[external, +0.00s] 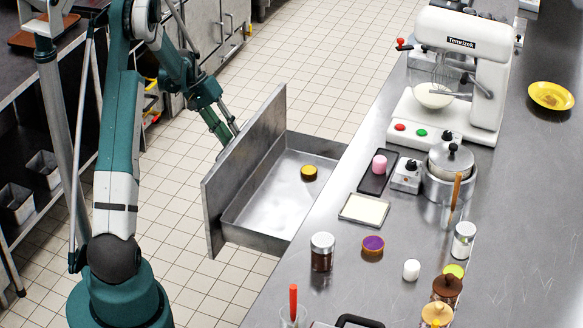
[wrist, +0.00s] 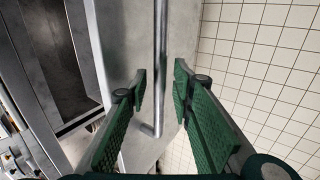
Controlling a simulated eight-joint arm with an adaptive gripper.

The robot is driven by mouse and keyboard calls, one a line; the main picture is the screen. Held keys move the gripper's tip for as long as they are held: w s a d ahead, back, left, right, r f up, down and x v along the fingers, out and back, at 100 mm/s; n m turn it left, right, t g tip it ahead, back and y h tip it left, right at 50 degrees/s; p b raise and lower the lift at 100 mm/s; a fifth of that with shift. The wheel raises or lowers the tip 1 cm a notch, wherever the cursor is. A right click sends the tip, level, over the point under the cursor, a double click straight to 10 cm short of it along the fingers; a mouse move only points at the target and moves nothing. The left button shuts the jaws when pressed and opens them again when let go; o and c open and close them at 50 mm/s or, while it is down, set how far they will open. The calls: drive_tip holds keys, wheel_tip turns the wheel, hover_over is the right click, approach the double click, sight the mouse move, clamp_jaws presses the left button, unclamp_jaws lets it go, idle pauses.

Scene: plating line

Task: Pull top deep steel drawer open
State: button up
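The deep steel drawer (external: 285,205) stands pulled well out from the counter in the external view, its tall front panel (external: 245,165) facing my arm. A small round yellow-rimmed item (external: 309,172) lies inside it. In the wrist view, the drawer's long steel bar handle (wrist: 160,40) runs down the grey front panel (wrist: 185,25). My gripper (wrist: 160,72) has its two green fingers apart, one on each side of the bar, with visible gaps to it. I cannot tell how deep the bar sits between them. In the external view the fingertips are hidden behind the drawer front.
The counter (external: 345,285) to the right carries a stand mixer (external: 465,45), a steel pot (external: 450,175), jars and small foods. A dark shelf unit (external: 45,130) stands at the far left. The tiled floor (external: 320,60) around the drawer is clear.

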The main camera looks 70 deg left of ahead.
drive_tip(key=shift+r, duration=0.1)
idle(0.3)
drive_tip(key=v, duration=1.1)
drive_tip(key=shift+s+a+r, duration=0.2)
drive_tip(key=shift+r, duration=0.15)
idle(0.3)
drive_tip(key=w+d+r+m+y, duration=0.1)
drive_tip(key=w+d+r, duration=0.4)
drive_tip(key=d, duration=0.7)
drive_tip(key=w+d+r+m+g+y, duration=0.1)
drive_tip(key=w+d+r, duration=0.35)
drive_tip(key=d, duration=0.75)
drive_tip(key=w+d+r+m+y, duration=0.1)
drive_tip(key=w+d+r, duration=0.1)
drive_tip(key=d+r, duration=0.8)
drive_tip(key=s+d+m+y, duration=0.1)
drive_tip(key=s+d, duration=0.2)
drive_tip(key=d, duration=0.7)
drive_tip(key=s+d+m, duration=0.1)
drive_tip(key=s+d, duration=0.1)
drive_tip(key=d, duration=0.9)
drive_tip(key=s+d+f+m+t, duration=0.2)
drive_tip(key=s+d+m+t, duration=0.1)
drive_tip(key=s+d, duration=0.9)
drive_tip(key=shift+d+f+m+y, duration=0.15)
drive_tip(key=shift+d+m+y, duration=0.3)
drive_tip(key=shift+d, duration=1.4)
drive_tip(key=shift+s, duration=0.15)
